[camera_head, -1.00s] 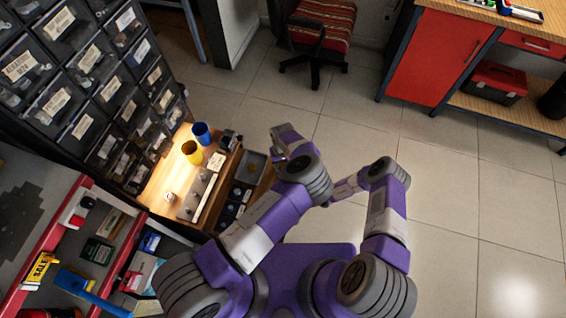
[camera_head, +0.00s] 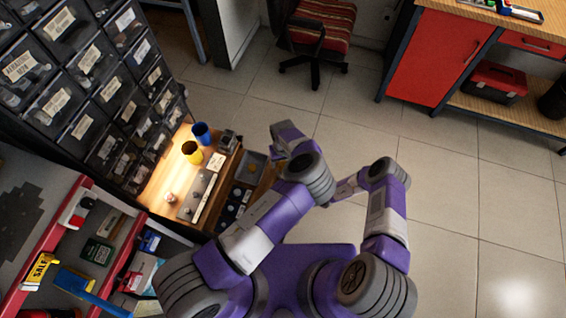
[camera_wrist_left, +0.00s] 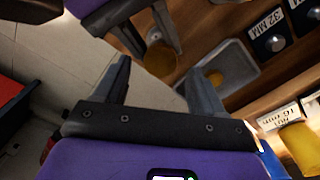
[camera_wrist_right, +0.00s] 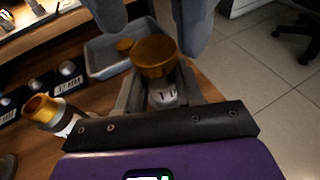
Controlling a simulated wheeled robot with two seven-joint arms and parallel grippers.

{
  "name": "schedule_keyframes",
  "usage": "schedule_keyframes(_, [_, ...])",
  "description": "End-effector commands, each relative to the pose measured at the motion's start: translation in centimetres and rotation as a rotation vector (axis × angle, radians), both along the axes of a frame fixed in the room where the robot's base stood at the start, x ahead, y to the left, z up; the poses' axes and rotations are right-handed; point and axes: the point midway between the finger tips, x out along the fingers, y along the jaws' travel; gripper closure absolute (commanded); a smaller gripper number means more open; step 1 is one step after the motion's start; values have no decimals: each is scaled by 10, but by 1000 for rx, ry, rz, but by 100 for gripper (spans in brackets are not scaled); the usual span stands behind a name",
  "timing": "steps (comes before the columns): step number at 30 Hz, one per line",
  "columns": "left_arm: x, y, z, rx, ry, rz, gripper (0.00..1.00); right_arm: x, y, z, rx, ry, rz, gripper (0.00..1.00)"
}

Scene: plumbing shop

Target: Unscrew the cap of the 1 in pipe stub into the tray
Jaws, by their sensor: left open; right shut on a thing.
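My right gripper (camera_wrist_right: 160,85) is shut on the 1 in pipe stub (camera_wrist_right: 163,97), whose white label partly shows between the fingers. A wide brass cap (camera_wrist_right: 155,57) sits on top of the stub; it also shows in the left wrist view (camera_wrist_left: 160,59). My left gripper (camera_wrist_left: 160,68) is open, with its fingertips to either side of the cap in that view; contact cannot be told. The grey tray (camera_wrist_left: 240,54) has a brass cap (camera_wrist_left: 214,79) in it. The tray also shows in the right wrist view (camera_wrist_right: 100,70). My arms hide the stub in the head view.
Another brass-ended fitting (camera_wrist_right: 40,108) stands by the labelled rack (camera_wrist_right: 70,85). The floor to the right is clear.

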Motion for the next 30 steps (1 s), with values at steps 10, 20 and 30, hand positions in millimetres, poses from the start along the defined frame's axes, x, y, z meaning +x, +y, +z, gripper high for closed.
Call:
schedule_keyframes(10, [5,-4,26,-23,-23,-13,47,0,0,0,0,0,0,100])
schedule_keyframes(20, [68,-35,40,-184,-359,-128,47,0,0,0,0,0,0,100])
schedule_keyframes(30, [123,-10,69,-59,-659,-111,47,0,0,0,0,0,0,100])
